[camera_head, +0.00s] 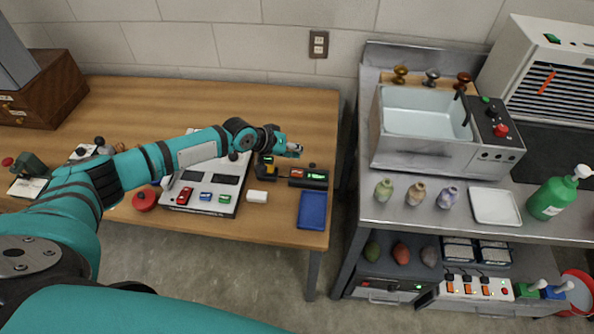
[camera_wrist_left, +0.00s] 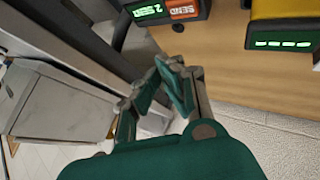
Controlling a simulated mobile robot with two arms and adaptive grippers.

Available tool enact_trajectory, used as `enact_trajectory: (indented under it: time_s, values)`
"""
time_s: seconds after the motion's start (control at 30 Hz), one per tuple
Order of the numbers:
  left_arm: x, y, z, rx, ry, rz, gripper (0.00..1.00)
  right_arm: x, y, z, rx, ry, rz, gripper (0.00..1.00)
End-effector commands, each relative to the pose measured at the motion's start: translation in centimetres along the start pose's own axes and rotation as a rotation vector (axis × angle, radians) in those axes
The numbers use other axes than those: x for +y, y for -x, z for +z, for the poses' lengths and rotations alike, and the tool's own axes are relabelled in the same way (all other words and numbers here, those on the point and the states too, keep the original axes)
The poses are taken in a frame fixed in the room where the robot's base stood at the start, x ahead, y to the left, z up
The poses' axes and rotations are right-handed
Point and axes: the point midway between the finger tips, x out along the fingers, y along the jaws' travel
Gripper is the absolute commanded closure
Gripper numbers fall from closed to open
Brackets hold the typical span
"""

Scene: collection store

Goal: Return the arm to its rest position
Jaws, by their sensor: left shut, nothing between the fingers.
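My left arm (camera_head: 205,150) is teal and dark grey. It reaches from the left over the wooden table (camera_head: 215,98) toward its right part. My left gripper (camera_head: 296,149) is above the table's right part, past the white board (camera_head: 228,185). In the left wrist view its fingers (camera_wrist_left: 163,82) are closed together with nothing between them. The table's right edge and the floor show beyond them. My right gripper is not in view.
A device with a green display (camera_head: 316,177) and a blue tray (camera_head: 312,210) lie near the left gripper. A metal bench with a basin (camera_head: 420,150) stands to the right, across a narrow gap. A red round object (camera_head: 144,199) sits near the table's front edge.

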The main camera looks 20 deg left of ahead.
Motion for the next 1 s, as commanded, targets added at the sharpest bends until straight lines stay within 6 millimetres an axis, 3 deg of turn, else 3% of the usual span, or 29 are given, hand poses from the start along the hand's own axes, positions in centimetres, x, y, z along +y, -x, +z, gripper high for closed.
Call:
enact_trajectory:
  time_s: [0.47, 0.57, 0.67, 0.8, 0.9, 1.0]
  values:
    - [0.1, 0.0, 0.1, -0.001, -0.001, 0.001, 1.00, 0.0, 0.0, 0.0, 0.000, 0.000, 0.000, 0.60]
    - [0.8, -0.4, 1.4, -0.023, -0.018, 0.011, 1.00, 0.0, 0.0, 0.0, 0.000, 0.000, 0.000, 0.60]
    - [3.1, -1.2, 5.1, -0.080, -0.076, 0.037, 1.00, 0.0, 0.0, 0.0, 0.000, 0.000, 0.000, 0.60]
    - [8.5, -1.3, 13.7, -0.187, -0.226, 0.103, 1.00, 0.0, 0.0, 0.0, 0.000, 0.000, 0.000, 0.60]
    - [12.4, 0.4, 19.7, -0.233, -0.350, 0.138, 1.00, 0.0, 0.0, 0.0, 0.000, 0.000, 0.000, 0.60]
    - [13.9, 3.3, 23.2, -0.235, -0.436, 0.113, 1.00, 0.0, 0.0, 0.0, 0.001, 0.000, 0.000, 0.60]
